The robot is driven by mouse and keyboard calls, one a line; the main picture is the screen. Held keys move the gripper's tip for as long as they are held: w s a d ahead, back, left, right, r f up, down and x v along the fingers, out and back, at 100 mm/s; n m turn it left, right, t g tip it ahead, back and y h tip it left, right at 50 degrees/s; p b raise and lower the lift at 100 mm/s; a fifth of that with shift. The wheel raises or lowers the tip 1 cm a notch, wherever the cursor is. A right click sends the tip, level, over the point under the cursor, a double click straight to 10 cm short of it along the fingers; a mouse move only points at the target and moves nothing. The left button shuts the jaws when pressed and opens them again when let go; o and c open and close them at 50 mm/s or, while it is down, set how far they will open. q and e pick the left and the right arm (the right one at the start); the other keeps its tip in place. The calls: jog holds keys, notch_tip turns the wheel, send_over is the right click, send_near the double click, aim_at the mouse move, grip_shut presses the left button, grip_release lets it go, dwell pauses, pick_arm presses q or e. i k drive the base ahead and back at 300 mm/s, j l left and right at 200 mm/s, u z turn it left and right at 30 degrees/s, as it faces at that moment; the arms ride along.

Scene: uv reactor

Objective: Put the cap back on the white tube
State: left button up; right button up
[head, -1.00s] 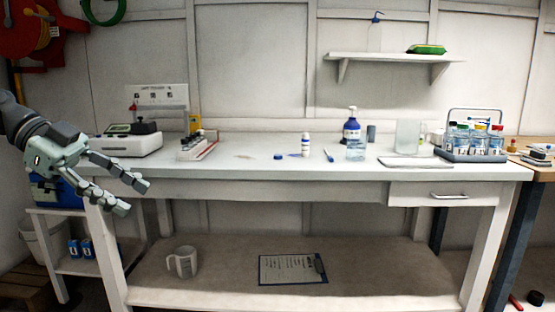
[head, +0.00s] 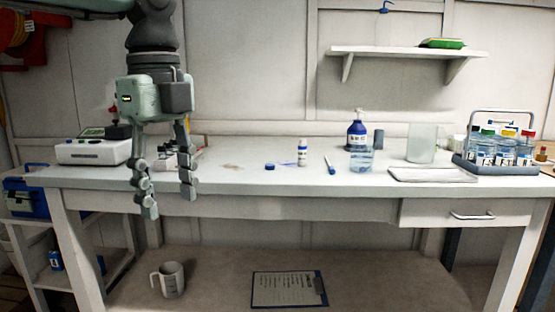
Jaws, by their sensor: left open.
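The white tube (head: 303,153) stands upright near the middle of the bench in the head view, with a blue band on its side. A small blue cap (head: 270,167) lies on the bench top to the left of the tube, apart from it. My left gripper (head: 168,203) is open and empty, fingers pointing down, in front of the bench's front edge, well to the left of the cap. It hides part of the small rack behind it. My right gripper is not in the view.
The bench top (head: 230,178) is clear around the cap. A blue pen (head: 329,165), a glass beaker (head: 361,161) and a blue pump bottle (head: 357,132) stand or lie right of the tube. A bottle carrier (head: 498,152) is at the right, a white instrument (head: 93,151) at the left.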

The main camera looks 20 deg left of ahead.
aim_at(302, 151)
jog(key=i, duration=1.5)
